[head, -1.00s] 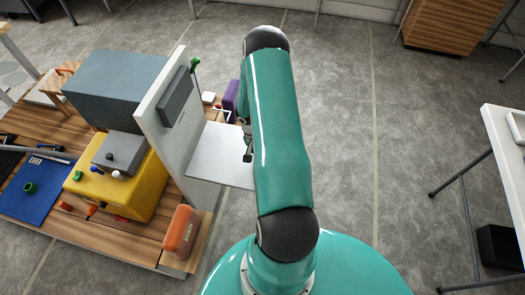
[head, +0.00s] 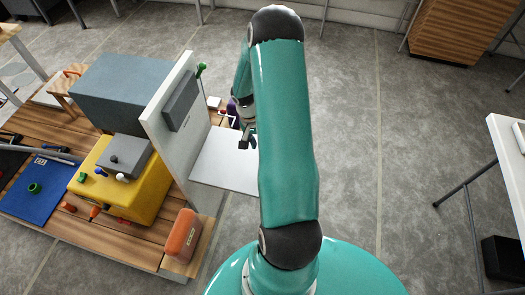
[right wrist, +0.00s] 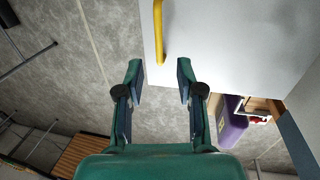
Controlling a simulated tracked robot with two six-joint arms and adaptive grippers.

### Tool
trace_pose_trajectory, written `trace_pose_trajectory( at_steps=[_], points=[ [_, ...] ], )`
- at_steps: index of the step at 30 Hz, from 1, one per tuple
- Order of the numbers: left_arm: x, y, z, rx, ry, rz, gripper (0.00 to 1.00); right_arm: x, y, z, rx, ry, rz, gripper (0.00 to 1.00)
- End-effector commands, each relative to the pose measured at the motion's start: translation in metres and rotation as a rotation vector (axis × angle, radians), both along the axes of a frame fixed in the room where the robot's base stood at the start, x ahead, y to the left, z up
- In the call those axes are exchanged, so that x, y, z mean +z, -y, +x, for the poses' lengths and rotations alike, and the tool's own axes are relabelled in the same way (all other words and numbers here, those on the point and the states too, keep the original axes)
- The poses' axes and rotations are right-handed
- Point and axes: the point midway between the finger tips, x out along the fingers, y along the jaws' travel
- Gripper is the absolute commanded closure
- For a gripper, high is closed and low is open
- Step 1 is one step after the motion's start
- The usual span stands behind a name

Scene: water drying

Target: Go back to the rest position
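My right arm rises through the middle of the head view. Its gripper (head: 247,138) is by the right edge of a white flat panel (head: 225,160) that juts out from an upright white board (head: 168,115). In the right wrist view my right gripper (right wrist: 160,78) has its two fingers apart with nothing between them. A yellow handle (right wrist: 159,32) on a white surface (right wrist: 225,40) shows just beyond the fingertips, and I see no contact with it. My left gripper is not in view.
A wooden platform (head: 135,250) at left carries a yellow box (head: 150,190), a blue-grey block (head: 120,85), a blue mat (head: 35,205) and an orange case (head: 183,235). A white table (head: 510,160) stands at right. Grey floor (head: 400,150) between is clear.

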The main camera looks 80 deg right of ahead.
Motion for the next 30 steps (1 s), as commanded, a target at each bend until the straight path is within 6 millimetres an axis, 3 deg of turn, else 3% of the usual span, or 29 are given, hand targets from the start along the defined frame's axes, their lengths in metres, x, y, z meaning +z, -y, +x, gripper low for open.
trace_pose_trajectory(
  at_steps=[6, 22, 26, 29, 30],
  points=[
    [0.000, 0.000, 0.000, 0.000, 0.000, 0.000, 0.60, 0.015, 0.000, 0.003, 0.000, 0.000, 0.001, 0.63],
    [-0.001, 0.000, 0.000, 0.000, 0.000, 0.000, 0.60, 0.016, -0.001, 0.006, 0.007, 0.003, 0.001, 0.63],
    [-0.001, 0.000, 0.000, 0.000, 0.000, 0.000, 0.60, 0.014, -0.014, 0.030, 0.066, 0.017, 0.013, 0.63],
    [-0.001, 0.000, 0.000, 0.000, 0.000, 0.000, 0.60, 0.004, -0.043, 0.063, 0.164, 0.024, 0.052, 0.63],
    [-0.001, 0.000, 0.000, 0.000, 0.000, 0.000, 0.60, -0.002, -0.063, 0.076, 0.214, 0.022, 0.080, 0.63]
  ],
)
